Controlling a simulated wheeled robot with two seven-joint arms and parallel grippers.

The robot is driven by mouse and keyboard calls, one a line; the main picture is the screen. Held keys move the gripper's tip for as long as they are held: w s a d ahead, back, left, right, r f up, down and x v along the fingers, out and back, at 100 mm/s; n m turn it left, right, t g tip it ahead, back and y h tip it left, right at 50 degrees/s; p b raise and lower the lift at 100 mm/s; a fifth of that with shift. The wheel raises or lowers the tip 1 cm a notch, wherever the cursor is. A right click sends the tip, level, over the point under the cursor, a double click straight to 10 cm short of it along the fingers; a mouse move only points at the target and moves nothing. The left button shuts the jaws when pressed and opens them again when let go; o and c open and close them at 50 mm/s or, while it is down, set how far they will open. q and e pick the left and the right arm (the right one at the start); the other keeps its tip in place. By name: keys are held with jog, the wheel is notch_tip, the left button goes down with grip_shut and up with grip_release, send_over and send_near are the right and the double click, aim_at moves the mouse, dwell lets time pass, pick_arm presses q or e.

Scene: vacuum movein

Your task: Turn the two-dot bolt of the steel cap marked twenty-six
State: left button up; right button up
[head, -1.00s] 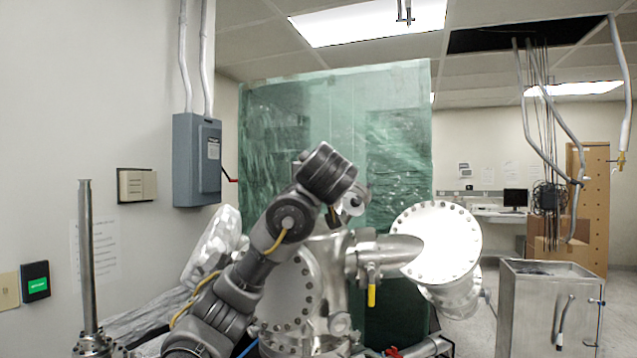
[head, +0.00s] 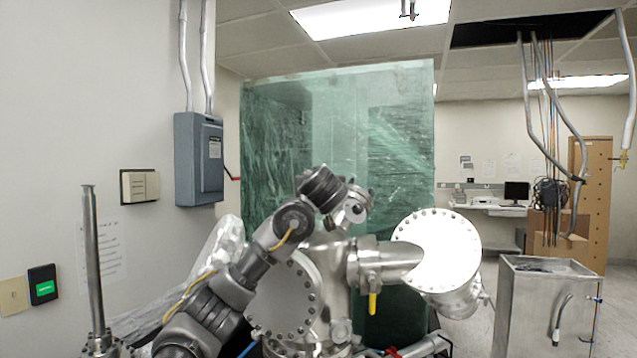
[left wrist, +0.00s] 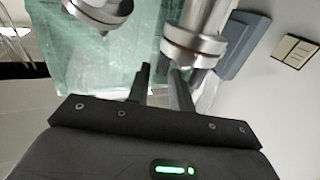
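Two round steel caps ringed with bolts show in the head view: a grey one (head: 284,300) low in the middle, partly behind my left arm, and a bright one (head: 437,245) to its right. I cannot read a twenty-six or any dots on either. My left arm reaches up in front of the steel vessel; its gripper is not clear in the head view. In the left wrist view my left gripper (left wrist: 159,72) has two dark fingers with a narrow empty gap. Steel flanged fittings (left wrist: 193,45) lie just beyond the fingertips. My right gripper is not in view.
A steel pipe with a yellow-handled valve (head: 372,303) stands between the caps. A grey electrical box (head: 199,158) is on the left wall.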

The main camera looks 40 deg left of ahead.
pick_arm(q)
grip_shut()
jog(key=shift+d+f+n+g+y+b, duration=0.1)
jog(key=shift+n+g+y+b, duration=0.55)
jog(key=shift+b, duration=0.25)
jog(key=n+g+y+b, duration=0.2)
jog(key=shift+w+d+g+b, duration=0.15)
jog(key=shift+g+b, duration=0.1)
jog(key=shift+b, duration=0.05)
jog(key=shift+w+d+n+g+y+p, duration=0.1)
jog(key=shift+w+n+g+y+p, duration=0.25)
jog(key=shift+n+g+p, duration=1.85)
jog(key=shift+w+n+g+y+p, duration=0.3)
jog(key=shift+n+g+p, duration=0.65)
jog(key=shift+g+p, duration=2.3)
jog(key=shift+w+d+n+g+y+p, duration=0.1)
jog(key=shift+w+n+g+y+p, duration=0.25)
jog(key=shift+n+g+p, duration=2.3)
